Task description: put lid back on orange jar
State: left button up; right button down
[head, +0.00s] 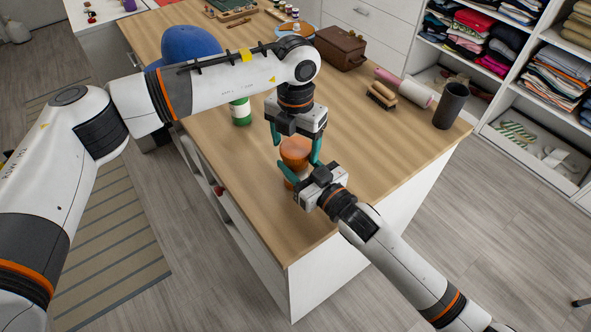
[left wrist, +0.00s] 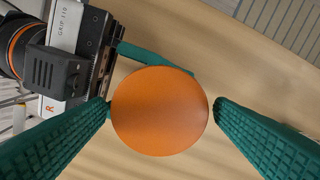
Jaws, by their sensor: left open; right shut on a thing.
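The orange jar (head: 293,153) stands near the front corner of the wooden table. Its round, flat orange lid (left wrist: 160,110) faces the left wrist camera and covers the jar from above; I cannot tell how well it is seated. My left gripper (head: 294,143) points down over the jar and is open, with one teal finger on each side of the lid, which also shows in the left wrist view (left wrist: 163,104). My right gripper (head: 300,171) comes in from the front right and is shut on the jar's side. Its fingers hide part of the jar.
A green and white container (head: 240,112) and a blue cap (head: 189,44) are left of the grippers. A brown case (head: 340,48), a brush (head: 382,95), a pinkish roller (head: 404,87) and a dark cylinder (head: 450,106) stand toward the back right. Tabletop right of the jar is clear.

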pick_arm(q)
jog(key=c, duration=1)
jog(key=m, duration=0.4)
jog(key=shift+m, duration=0.4)
jog(key=o, duration=1.1)
jog(key=shift+o, duration=0.2)
jog(key=shift+r, duration=0.1)
pick_arm(e)
jog(key=c, duration=0.6)
grip_release()
pick_arm(q)
notch_tip(320, 180, up, 12)
